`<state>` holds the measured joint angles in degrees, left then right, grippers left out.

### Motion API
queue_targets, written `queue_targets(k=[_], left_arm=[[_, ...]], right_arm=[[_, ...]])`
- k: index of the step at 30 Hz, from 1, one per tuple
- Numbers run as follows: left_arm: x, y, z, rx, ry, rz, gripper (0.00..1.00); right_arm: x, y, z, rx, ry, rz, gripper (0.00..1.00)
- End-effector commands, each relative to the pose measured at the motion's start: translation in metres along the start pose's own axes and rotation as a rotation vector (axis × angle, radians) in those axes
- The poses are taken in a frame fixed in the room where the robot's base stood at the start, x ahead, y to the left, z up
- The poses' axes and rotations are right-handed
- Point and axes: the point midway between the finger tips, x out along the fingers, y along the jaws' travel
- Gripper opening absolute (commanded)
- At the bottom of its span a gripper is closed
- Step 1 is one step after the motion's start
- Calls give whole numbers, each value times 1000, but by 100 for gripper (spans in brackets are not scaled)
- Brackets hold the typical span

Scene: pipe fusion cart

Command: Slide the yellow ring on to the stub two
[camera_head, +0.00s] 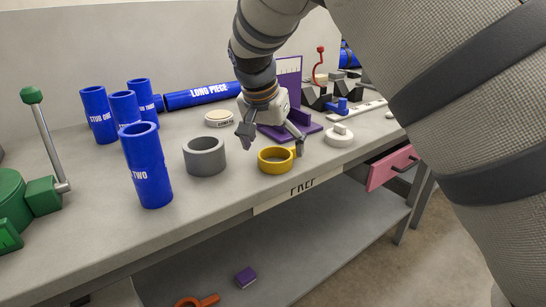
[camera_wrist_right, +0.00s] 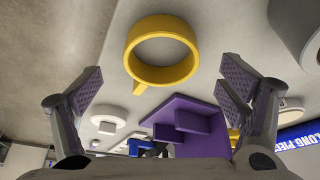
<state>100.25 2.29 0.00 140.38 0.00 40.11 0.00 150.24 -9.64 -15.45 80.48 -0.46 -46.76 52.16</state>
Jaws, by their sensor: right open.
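The yellow ring (camera_head: 276,160) lies on the grey worktop near its front edge, and a small tab shows on its right side. My right gripper (camera_head: 273,146) is open and empty, with its fingers just behind and above the ring. In the right wrist view the ring (camera_wrist_right: 162,52) lies ahead of and between the open fingers (camera_wrist_right: 158,88), apart from both. Stub two, a blue tube marked "TWO" (camera_head: 147,167), stands upright at the left front of the worktop. My left gripper does not show.
A grey ring (camera_head: 205,156) stands between the ring and stub two. Other blue tubes, including stub one (camera_head: 99,115), stand behind. A purple fixture (camera_head: 290,90) is behind my right gripper. A white knobbed piece (camera_head: 340,136) lies to the right. A pink drawer (camera_head: 392,167) hangs below.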

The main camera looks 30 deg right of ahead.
Motion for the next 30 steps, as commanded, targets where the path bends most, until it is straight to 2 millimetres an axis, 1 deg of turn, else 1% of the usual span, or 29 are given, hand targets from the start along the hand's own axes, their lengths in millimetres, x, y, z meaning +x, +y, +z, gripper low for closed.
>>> queue_targets(k=[1,3,5,9,10,11,12,14,15,26,30], left_arm=[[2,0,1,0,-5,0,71],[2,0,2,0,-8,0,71],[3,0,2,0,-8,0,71],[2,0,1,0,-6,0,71],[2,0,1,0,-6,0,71],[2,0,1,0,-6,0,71],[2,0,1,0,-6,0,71],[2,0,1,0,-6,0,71],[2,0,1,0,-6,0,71],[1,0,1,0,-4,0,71],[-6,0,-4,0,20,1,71]], right_arm=[[13,0,1,0,-5,4,89],[25,0,1,0,-4,3,89],[29,0,0,0,-2,2,89],[27,0,0,0,0,0,89],[27,0,0,0,0,0,84],[27,0,0,0,0,0,78],[27,0,0,0,0,0,69],[27,0,0,0,0,0,55],[27,0,0,0,0,0,46],[26,1,0,0,-1,0,46],[15,6,-4,1,2,-4,46]])
